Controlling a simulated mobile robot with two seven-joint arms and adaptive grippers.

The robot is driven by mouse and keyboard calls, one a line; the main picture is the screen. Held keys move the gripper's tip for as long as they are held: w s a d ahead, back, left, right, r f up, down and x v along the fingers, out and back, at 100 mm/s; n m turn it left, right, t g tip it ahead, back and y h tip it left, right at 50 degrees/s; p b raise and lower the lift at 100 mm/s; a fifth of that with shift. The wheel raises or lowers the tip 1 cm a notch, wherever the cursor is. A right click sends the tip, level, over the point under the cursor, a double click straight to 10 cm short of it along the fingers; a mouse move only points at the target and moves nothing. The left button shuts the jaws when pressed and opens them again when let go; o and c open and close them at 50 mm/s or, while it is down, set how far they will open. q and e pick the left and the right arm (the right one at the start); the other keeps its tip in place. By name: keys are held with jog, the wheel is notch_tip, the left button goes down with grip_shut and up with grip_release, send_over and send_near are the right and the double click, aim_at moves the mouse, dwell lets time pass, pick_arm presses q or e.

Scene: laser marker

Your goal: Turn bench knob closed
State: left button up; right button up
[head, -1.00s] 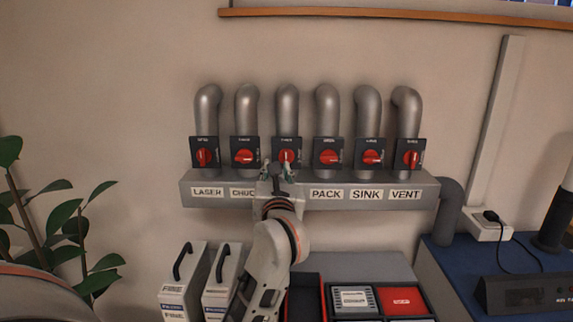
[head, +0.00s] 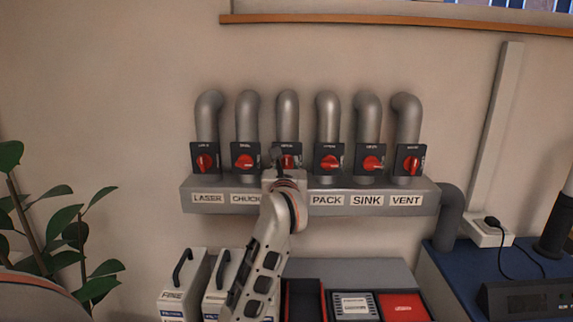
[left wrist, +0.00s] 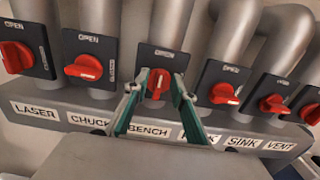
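The bench knob is a red handle (left wrist: 158,83) on a dark square plate marked OPEN, above the BENCH label (left wrist: 150,131). Its handle looks about upright in the left wrist view. In the head view it (head: 290,161) is partly covered by my gripper. My left gripper (left wrist: 156,92) has its two green fingers apart, one on each side of the red handle. A small gap seems to show on both sides; whether a finger touches the handle I cannot tell. In the head view the left gripper (head: 282,164) is mostly hidden behind its own wrist. My right gripper is not in view.
The chuck knob (left wrist: 84,67) and pack knob (left wrist: 223,94) sit close on either side. Several grey pipes rise above the grey manifold (head: 320,184).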

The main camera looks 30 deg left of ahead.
pick_arm(q)
grip_shut()
